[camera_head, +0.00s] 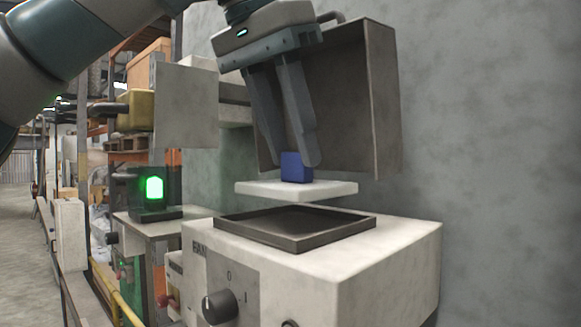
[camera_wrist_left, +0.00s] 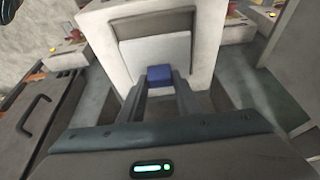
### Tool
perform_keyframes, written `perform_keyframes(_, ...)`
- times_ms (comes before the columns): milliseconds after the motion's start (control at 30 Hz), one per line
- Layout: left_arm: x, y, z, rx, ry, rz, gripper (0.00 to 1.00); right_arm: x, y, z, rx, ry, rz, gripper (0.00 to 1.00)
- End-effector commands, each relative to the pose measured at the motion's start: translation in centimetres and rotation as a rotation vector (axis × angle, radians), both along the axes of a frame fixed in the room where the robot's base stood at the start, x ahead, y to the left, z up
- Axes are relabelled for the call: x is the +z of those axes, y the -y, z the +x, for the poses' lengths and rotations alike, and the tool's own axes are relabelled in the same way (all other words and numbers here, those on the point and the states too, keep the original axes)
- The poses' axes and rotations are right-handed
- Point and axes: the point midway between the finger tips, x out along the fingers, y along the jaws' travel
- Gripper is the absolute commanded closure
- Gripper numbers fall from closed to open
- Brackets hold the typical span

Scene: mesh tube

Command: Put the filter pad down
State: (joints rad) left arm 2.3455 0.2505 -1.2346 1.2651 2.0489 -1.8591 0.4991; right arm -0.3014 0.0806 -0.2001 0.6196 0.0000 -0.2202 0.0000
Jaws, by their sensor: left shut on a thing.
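The filter pad is a flat white slab (camera_head: 325,190) with a blue block handle (camera_head: 296,167) on top. My left gripper (camera_head: 303,160) is shut on the blue handle and holds the pad roughly level, a little above a dark, shallow square tray (camera_head: 295,230) on a white machine. A gap shows between pad and tray. In the left wrist view the white pad (camera_wrist_left: 150,54) covers much of the tray (camera_wrist_left: 192,28), and the blue handle (camera_wrist_left: 159,73) sits between the fingertips. My right gripper does not show.
The white machine (camera_head: 390,250) has a black knob (camera_head: 220,306) on its front. An open grey box-like hood (camera_head: 383,100) stands behind the gripper against the grey wall. A device with a green-lit screen (camera_head: 154,188) stands at the left.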

Motion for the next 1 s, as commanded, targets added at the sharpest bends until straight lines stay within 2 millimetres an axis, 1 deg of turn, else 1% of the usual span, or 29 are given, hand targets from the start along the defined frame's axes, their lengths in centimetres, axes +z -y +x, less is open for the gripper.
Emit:
perform_keyframes(300, -2.9, -0.1, 0.0, 0.0, 0.001, 0.001, 1.0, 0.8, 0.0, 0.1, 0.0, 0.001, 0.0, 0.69)
perform_keyframes(367, -3.3, -0.1, 0.0, 0.0, 0.0, 0.0, 1.0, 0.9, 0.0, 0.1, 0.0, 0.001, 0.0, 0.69)
perform_keyframes(833, -3.9, 0.0, -0.1, -0.001, 0.0, -0.001, 1.0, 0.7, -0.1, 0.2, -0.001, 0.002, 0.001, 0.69)
perform_keyframes(867, -3.9, 0.0, -0.1, -0.001, 0.0, -0.001, 0.67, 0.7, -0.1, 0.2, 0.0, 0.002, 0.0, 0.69)
perform_keyframes(900, -3.9, 0.0, -0.1, -0.001, 0.0, -0.001, 0.58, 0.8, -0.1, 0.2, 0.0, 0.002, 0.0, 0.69)
perform_keyframes(933, -3.9, 0.0, -0.1, -0.001, 0.0, -0.001, 0.51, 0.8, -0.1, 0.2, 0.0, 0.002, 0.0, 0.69)
perform_keyframes(1000, -3.8, 0.0, -0.1, 0.0, 0.0, -0.001, 0.51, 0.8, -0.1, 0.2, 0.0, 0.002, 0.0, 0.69)
